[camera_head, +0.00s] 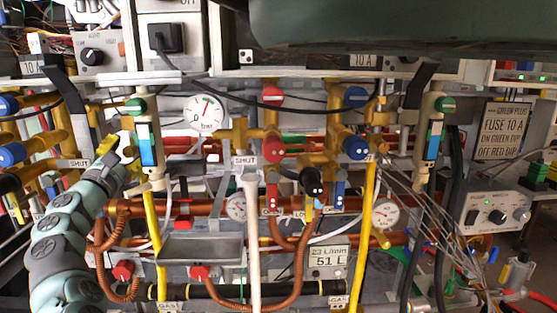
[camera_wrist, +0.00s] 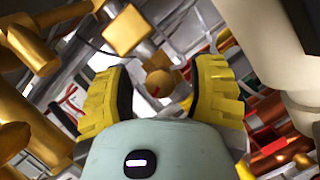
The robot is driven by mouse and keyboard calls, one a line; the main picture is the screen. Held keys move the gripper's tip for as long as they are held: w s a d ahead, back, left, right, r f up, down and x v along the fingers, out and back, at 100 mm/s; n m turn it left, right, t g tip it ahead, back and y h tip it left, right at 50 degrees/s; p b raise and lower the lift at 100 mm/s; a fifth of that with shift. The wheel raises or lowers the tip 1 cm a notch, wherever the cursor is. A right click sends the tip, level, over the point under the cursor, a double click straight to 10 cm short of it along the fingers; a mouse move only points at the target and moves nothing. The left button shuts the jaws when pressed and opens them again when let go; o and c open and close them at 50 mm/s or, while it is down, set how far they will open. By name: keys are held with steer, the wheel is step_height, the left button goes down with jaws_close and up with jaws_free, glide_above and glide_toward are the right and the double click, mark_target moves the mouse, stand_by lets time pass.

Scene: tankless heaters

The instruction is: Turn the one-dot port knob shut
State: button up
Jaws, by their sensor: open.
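My gripper (camera_head: 118,153) is at the left of the panel in the head view, close to the left white-and-blue cartridge (camera_head: 148,145). In the wrist view its two yellow fingers (camera_wrist: 162,95) are open and apart. A round brass end (camera_wrist: 160,83) with a small red mark shows between them, and I cannot tell if it is touched. Knobs on the panel include a red knob (camera_head: 274,150), a blue knob (camera_head: 356,147) and a black knob (camera_head: 313,181).
Brass and copper pipes crowd the gripper, with a coiled copper hose (camera_head: 122,235) below it. A pressure gauge (camera_head: 206,112) is to its right. A grey tray (camera_head: 203,247) juts out lower down. A white vertical pipe (camera_head: 253,245) stands mid-panel.

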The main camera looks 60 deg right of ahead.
steer(key=shift+c, duration=0.3)
jaws_close()
stand_by(0.3)
